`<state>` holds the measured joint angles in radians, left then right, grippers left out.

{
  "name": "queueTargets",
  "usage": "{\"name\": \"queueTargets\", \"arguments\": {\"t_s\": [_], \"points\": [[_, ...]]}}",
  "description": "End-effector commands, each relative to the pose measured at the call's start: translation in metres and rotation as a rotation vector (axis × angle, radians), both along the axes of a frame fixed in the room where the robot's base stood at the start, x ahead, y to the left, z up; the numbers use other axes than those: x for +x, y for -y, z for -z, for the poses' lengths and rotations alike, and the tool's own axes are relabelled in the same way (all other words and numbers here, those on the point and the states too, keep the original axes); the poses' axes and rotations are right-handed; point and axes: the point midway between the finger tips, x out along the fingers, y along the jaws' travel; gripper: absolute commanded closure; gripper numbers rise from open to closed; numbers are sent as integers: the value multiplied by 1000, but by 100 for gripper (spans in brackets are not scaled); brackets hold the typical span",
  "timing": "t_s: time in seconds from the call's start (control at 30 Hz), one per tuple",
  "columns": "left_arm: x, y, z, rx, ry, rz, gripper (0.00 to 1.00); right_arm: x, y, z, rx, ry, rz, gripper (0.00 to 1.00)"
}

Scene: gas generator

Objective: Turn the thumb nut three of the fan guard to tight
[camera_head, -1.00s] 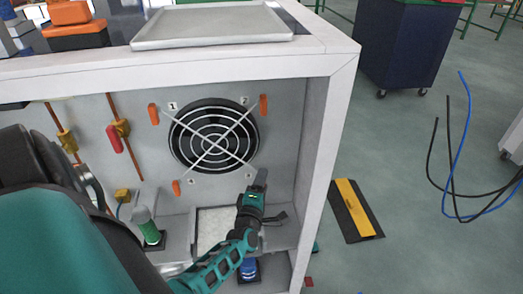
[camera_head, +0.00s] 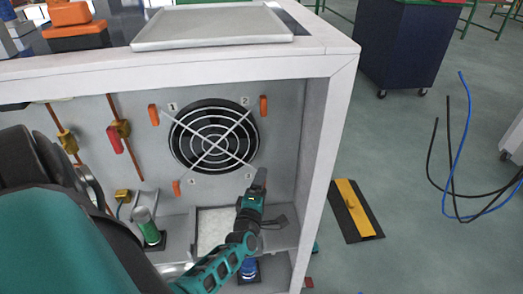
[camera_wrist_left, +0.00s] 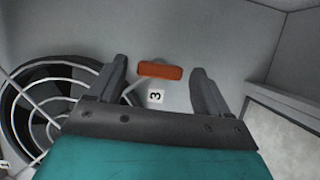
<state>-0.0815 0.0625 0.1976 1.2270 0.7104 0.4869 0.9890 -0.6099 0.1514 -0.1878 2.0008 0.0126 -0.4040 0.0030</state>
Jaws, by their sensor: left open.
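The fan guard (camera_head: 213,139) is a round wire grille with crossed bars on the cabinet's back panel. Orange thumb nuts one (camera_head: 153,115), two (camera_head: 263,104) and four (camera_head: 176,188) show around it in the head view. Thumb nut three is hidden there behind my left gripper (camera_head: 261,176). In the left wrist view, thumb nut three (camera_wrist_left: 160,70) is an orange bar beside the label 3. My left gripper (camera_wrist_left: 160,80) is open, with a finger on each side of the nut and visible gaps to both. The bar's length runs from finger to finger. My right gripper is out of view.
The cabinet's right wall (camera_head: 312,150) stands close to my left gripper. A tray (camera_head: 212,24) lies on top.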

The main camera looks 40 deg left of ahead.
Motion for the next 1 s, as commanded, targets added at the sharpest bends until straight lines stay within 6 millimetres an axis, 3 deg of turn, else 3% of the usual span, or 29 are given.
{"name": "queueTargets", "arguments": {"t_s": [0.5, 0.7, 1.0], "points": [[-90, 50, 0, -1, -3, 0, 21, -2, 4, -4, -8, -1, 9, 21], [-105, 58, -1, 0, -1, 0, 21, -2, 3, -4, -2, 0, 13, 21], [-106, 59, -1, 0, -1, 0, 21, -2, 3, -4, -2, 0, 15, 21]]}}
